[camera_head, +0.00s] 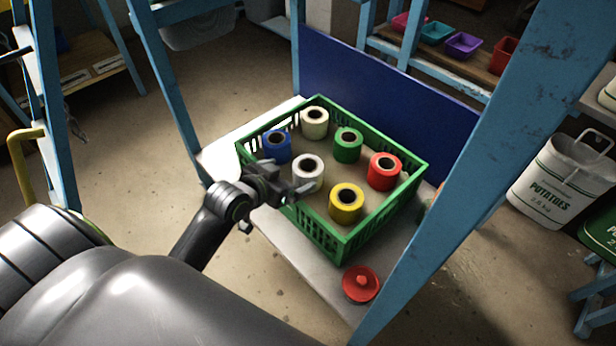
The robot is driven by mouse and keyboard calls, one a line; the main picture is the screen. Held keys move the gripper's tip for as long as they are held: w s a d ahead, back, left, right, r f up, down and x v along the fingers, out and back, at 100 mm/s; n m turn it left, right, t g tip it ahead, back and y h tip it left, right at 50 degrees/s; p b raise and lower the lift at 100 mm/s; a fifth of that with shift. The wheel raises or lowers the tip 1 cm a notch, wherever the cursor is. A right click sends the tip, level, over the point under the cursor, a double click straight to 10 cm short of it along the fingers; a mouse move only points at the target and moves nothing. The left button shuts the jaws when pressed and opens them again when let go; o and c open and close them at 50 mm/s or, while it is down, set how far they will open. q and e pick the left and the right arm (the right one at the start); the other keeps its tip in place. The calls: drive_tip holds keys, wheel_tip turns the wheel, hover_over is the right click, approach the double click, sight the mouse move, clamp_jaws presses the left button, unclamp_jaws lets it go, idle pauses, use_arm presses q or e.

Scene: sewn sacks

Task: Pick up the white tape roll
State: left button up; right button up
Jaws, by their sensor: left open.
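A white tape roll (308,175) stands upright in the left-middle part of a green crate (322,238), with its dark core hole facing up. My left gripper (287,182) is open at the crate's left edge, just left of the white roll. Its fingers point toward the roll and overlap its lower left side in the picture. I cannot tell whether they touch it. No roll shows between the fingers. My right gripper is not in view.
The crate also holds a cream roll (314,124), a blue roll (277,150), a green roll (347,147), a red roll (383,175) and a yellow roll (345,206). A red lidded item (361,284) sits on the shelf before the crate. Blue posts (470,160) flank the shelf.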

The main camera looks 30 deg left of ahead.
sight(305, 169)
use_arm(q)
drive_tip(key=b+x, duration=0.1)
drive_tip(key=x, duration=0.4)
drive_tip(key=b+x, duration=0.1)
drive_tip(key=x, duration=0.1)
drive_tip(key=b+x, duration=0.1)
drive_tip(key=x, duration=0.2)
drive_tip(key=shift+s+a+f, duration=0.15)
drive_tip(key=shift+f, duration=0.1)
drive_tip(key=shift+w+f, duration=0.1)
drive_tip(key=shift+w, duration=0.15)
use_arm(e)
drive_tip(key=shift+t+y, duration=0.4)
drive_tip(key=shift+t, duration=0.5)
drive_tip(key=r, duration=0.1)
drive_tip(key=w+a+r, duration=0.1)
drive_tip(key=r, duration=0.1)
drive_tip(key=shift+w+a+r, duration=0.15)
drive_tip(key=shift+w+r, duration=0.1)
use_arm(q)
drive_tip(key=shift+c, duration=0.2)
drive_tip(key=c, duration=1.1)
